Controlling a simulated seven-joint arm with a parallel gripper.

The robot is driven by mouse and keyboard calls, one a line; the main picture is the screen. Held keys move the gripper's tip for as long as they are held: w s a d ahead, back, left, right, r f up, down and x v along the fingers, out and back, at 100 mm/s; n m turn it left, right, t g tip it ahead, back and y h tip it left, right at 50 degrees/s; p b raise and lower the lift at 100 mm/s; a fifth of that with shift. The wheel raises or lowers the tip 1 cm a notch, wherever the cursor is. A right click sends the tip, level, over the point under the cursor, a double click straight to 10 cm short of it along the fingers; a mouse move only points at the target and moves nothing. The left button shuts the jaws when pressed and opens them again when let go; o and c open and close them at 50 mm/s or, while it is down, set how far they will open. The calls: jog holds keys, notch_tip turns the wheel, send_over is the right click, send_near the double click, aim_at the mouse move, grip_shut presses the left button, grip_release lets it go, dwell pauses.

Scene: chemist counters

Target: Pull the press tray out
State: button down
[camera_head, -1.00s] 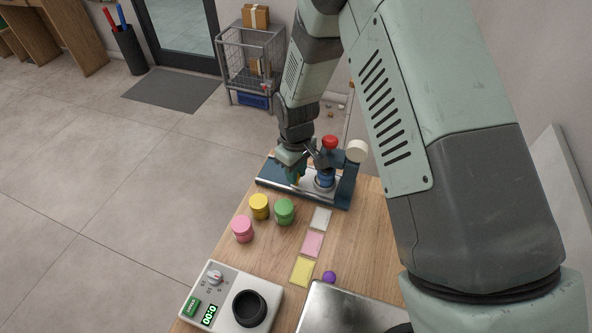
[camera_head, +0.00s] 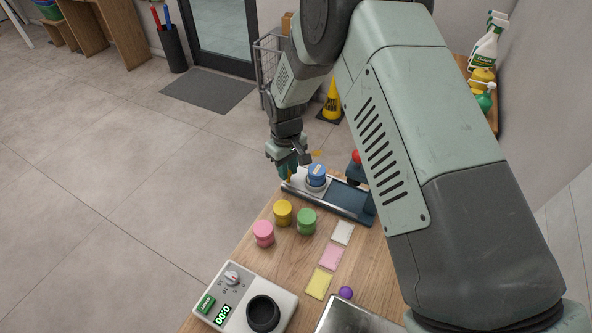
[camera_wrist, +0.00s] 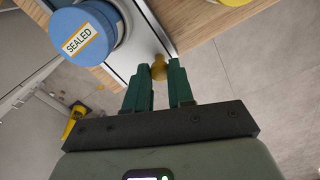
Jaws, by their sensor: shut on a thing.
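The press (camera_head: 349,199) has a dark blue base at the far end of the counter, partly hidden by my arm. Its silver tray (camera_head: 296,184) extends to the left, clear of the press head. A blue sealed jar (camera_head: 316,173) stands upright on the tray; in the wrist view its label on the blue lid (camera_wrist: 84,33) reads SEALED. My gripper (camera_head: 288,175) is at the tray's outer left end. In the wrist view, its green fingers (camera_wrist: 158,76) are on either side of the tray's brass knob (camera_wrist: 159,66), shut on it.
Yellow (camera_head: 283,212), green (camera_head: 307,221) and pink (camera_head: 263,233) jars stand in front of the press. Coloured squares (camera_head: 331,257), a purple ball (camera_head: 346,293) and a dial device (camera_head: 247,299) are nearer. Open floor lies left of the counter.

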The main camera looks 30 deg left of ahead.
jog(key=shift+a, duration=0.3)
jog(key=c, duration=1.2)
grip_release()
jog(key=shift+o, duration=1.1)
jog(key=shift+d, duration=0.1)
jog(key=shift+r, duration=0.15)
notch_tip(320, 180, up, 11)
jog(key=shift+f, duration=0.2)
